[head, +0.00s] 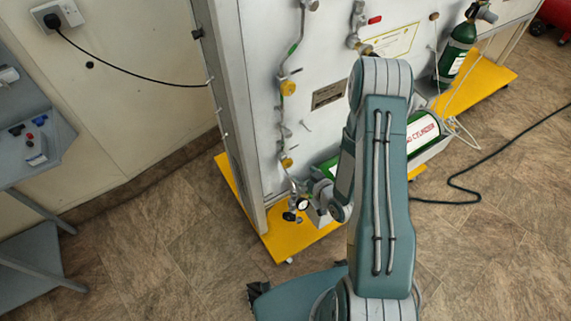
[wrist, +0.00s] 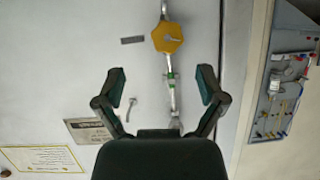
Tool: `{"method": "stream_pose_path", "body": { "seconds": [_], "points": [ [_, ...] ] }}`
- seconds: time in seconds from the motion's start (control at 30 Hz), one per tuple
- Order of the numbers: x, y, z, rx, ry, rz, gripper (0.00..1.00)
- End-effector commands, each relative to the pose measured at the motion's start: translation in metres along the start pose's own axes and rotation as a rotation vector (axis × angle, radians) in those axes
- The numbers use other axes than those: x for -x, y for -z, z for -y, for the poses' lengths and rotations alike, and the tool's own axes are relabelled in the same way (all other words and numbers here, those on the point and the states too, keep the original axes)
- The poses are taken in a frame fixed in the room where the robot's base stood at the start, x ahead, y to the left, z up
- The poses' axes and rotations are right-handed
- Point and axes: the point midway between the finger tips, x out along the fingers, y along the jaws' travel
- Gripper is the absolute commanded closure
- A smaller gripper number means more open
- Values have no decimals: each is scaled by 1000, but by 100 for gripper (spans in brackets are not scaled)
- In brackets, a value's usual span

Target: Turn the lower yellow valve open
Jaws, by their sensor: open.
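The lower yellow valve (head: 287,162) is on the pipe run on the white panel, left of my arm in the head view. In the wrist view, which looks upside down, a yellow valve knob (wrist: 167,37), apparently the lower one, is at top centre. My gripper (wrist: 162,78) is open and empty, facing the panel. The knob lies beyond the fingertips and slightly right of the gap's middle, apart from both fingers. The upper yellow valve (head: 288,87) is higher on the same pipe. In the head view I cannot make out the fingertips.
A small lever (wrist: 132,108) and a plaque (wrist: 88,130) are on the panel. A gauge (head: 302,203) with black knobs sits low near the yellow base (head: 275,240). A green cylinder (head: 423,130) lies behind my arm. A grey bench (head: 45,150) stands at left.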

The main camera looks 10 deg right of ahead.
Motion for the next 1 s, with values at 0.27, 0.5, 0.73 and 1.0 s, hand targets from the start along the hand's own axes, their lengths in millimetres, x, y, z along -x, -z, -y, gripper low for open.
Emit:
{"method": "stream_pose_path", "body": {
  "seconds": [0.27,0.5,0.73,1.0],
  "points": [
    [-55,0,10,13,1,3,11],
    [-76,0,6,7,0,3,11],
    [-77,0,4,4,-1,1,11],
    [-78,1,7,9,-2,2,92]
  ]
}}
